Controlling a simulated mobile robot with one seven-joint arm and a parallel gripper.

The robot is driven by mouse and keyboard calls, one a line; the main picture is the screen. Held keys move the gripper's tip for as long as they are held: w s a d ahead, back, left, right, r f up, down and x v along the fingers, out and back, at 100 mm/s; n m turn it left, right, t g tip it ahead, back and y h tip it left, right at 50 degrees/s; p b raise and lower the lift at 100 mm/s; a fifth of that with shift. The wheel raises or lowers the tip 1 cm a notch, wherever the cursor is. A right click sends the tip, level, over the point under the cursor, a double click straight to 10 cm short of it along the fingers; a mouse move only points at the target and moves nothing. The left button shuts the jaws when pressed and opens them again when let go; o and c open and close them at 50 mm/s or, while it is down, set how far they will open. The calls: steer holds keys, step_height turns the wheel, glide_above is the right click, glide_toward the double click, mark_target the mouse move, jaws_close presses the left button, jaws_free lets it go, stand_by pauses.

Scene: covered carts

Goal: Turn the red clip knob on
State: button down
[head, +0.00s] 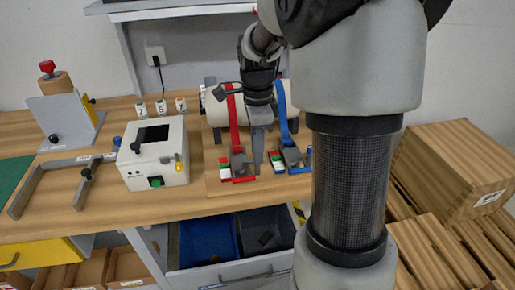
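The red clip (240,175) sits at the front of a wooden board on the workbench, at the lower end of a red strap (233,120). A dark grey part (239,160) stands on it; its setting is too small to tell. A small red, white and green marker (225,170) is at its left. My gripper (258,162) points down just right of the red clip, between it and the blue clip (292,158). I cannot tell whether it touches the red clip. Its fingers overlap in this view, so their opening is hidden.
A blue strap (282,105) runs over a pale cylinder (215,106) behind my gripper. A white box (152,160) with a dark screen and green button stands to the left. An open drawer (225,270) with bins is below. Wooden crates (455,170) are at right.

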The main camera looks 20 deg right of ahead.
steer(key=shift+r+n+p, duration=0.15)
steer(key=shift+n+p, duration=0.35)
steer(key=shift+n, duration=1.1)
steer(key=c, duration=1.7)
jaws_free()
steer(key=shift+o, duration=0.2)
step_height(320, 180, up, 17)
steer(key=p, duration=0.3)
steer(key=shift+r, duration=0.2)
